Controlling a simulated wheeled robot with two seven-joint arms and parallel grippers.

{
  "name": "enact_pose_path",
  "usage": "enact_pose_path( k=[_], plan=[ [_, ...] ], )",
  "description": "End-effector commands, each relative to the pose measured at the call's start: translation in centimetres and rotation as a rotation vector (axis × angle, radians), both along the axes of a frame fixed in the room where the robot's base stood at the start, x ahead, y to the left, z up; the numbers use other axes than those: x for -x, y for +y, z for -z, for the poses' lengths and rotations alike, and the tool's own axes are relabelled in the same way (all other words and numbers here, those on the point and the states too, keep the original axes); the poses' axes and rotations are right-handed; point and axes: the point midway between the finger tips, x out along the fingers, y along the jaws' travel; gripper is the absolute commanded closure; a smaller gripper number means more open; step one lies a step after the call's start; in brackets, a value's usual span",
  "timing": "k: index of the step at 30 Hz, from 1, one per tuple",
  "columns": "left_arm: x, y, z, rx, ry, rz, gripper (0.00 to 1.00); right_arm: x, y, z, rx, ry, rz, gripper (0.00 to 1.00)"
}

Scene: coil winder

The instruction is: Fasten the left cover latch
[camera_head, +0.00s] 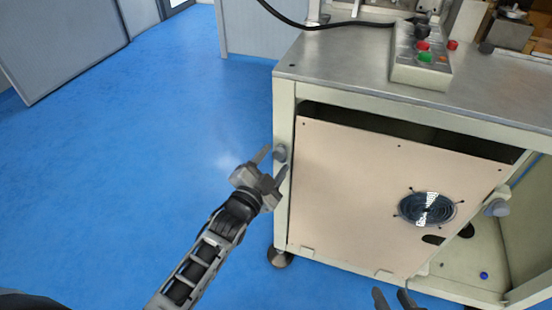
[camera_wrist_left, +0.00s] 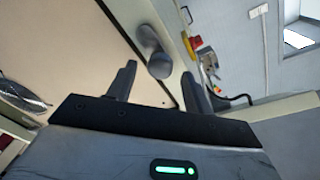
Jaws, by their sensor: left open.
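The left cover latch is a grey round knob (camera_head: 281,153) on the machine's left front post, at the upper left edge of the beige cover (camera_head: 350,200). My left gripper (camera_head: 274,160) is at this latch, with its two fingers apart on either side of it. In the left wrist view the latch (camera_wrist_left: 154,52) shows between and just beyond the fingertips (camera_wrist_left: 160,78); I cannot tell whether they touch it. My right gripper (camera_head: 393,299) shows only as fingertips at the bottom edge, in front of the cover's lower right; the fingers look apart.
A second grey latch (camera_head: 497,207) is at the cover's right side. The cover has a round fan grille (camera_head: 427,209), and a dark gap runs above it. A control box (camera_head: 422,60) with buttons stands on the metal tabletop (camera_head: 340,60). Blue floor (camera_head: 150,130) is clear on the left.

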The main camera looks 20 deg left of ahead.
Motion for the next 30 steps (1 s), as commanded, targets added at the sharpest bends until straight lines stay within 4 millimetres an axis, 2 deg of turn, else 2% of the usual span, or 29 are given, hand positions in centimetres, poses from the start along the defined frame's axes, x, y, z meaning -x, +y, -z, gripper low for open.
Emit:
enact_pose_path(
  k=[3, 6, 15, 20, 30],
  plan=[
    [-1.3, -0.2, 0.0, 0.0, 0.0, 0.0, 0.49, -0.1, 0.0, 0.0, 0.0, -0.004, 0.0, 0.64],
    [-1.8, -0.3, 0.1, 0.0, 0.001, 0.0, 0.49, -0.2, 0.0, -0.1, 0.0, -0.008, 0.0, 0.64],
    [-1.9, -0.3, 0.0, 0.0, 0.001, 0.0, 0.49, -0.3, 0.0, -0.2, 0.0, -0.011, 0.0, 0.64],
    [-1.9, -0.3, 0.0, 0.001, 0.002, 0.0, 0.93, -0.3, 0.0, -0.3, -0.001, -0.011, -0.001, 0.64],
    [-1.9, -0.3, 0.1, 0.03, 0.003, 0.0, 0.93, -0.3, 0.1, -0.3, -0.001, -0.011, -0.001, 0.64]
  ],
)
